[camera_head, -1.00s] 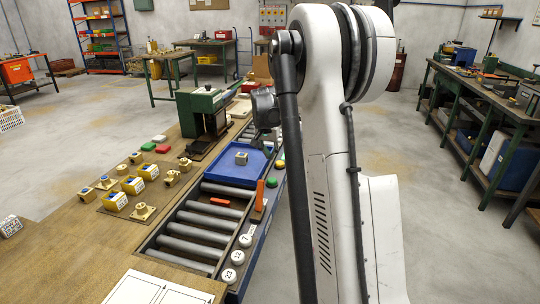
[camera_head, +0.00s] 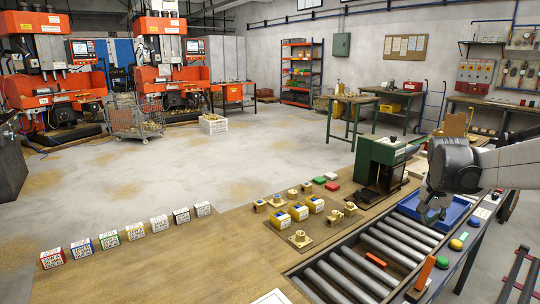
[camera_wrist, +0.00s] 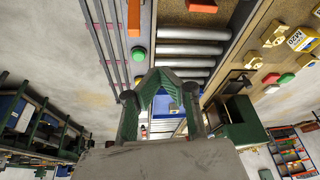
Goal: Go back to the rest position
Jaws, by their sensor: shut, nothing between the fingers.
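My gripper (camera_head: 432,216) hangs above the blue tray (camera_head: 462,213) at the right of the head view, with its fingers pointing down. Its fingertips meet with nothing between them. In the wrist view my gripper (camera_wrist: 158,76) shows as two dark green fingers closing to a point, with the blue tray (camera_wrist: 163,106) partly hidden behind them. The arm reaches in from the right edge. Whether the tray holds anything cannot be told from now, as the gripper covers part of it.
The tray sits on a roller conveyor (camera_head: 345,273) beside a green press (camera_head: 378,165). Brass parts (camera_head: 300,238) and blue-yellow blocks (camera_head: 316,204) lie on the wooden table (camera_head: 215,260). Labelled cubes (camera_head: 108,239) line its left edge. Orange drilling machines (camera_head: 165,75) stand far back left.

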